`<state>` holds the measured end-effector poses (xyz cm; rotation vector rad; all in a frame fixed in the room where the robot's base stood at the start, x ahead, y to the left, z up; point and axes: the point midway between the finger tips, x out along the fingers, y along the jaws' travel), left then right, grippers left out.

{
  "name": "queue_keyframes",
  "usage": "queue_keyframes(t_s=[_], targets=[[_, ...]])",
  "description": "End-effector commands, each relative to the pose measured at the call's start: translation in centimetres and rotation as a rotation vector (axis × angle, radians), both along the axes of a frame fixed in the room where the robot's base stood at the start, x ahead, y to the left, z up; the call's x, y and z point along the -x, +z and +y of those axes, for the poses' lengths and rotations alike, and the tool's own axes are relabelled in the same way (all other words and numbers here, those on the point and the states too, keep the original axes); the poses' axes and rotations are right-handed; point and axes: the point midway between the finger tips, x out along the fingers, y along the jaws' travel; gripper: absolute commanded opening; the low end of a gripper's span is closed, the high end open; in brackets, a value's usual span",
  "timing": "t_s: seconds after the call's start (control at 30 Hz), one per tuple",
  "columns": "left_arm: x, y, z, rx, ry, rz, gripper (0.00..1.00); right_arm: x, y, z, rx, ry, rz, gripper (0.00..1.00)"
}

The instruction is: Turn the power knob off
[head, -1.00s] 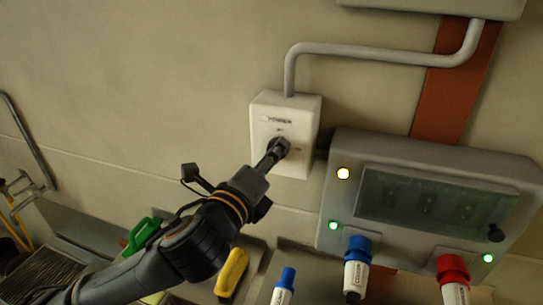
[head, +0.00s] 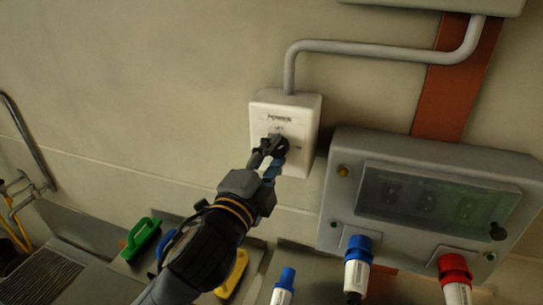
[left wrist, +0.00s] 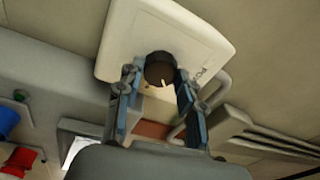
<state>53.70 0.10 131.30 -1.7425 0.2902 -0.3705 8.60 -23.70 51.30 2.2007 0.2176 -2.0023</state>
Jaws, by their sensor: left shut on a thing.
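The power knob (left wrist: 160,69) is a round black knob with a pale pointer line, on a white box (head: 302,112) marked POWER on the wall. In the left wrist view it sits between the two fingers of my left gripper (left wrist: 160,84). My left gripper (head: 270,156) is shut on the knob in the head view, where the fingers partly hide it. The indicator lamps (head: 344,171) on the grey panel (head: 350,143) look dark. My right gripper is not in view.
The grey panel at the right carries a blue plug (head: 357,262) and a red plug (head: 453,275). A grey conduit (head: 370,52) runs from the white box's top. Green (head: 141,238) and yellow (head: 236,271) handled tools lie below, near my arm.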

Motion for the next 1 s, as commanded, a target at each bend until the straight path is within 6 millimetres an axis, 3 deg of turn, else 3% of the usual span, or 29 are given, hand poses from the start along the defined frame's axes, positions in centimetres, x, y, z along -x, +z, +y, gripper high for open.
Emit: queue_keyframes(t_s=[0.6, 1.0], targets=[[0.0, 0.08, -0.12, 0.537, 0.001, 0.173, 0.06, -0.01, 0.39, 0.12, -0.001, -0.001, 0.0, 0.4], [0.03, 0.15, -0.16, 0.733, 0.0, 0.233, 0.06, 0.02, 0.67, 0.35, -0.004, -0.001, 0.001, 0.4]])
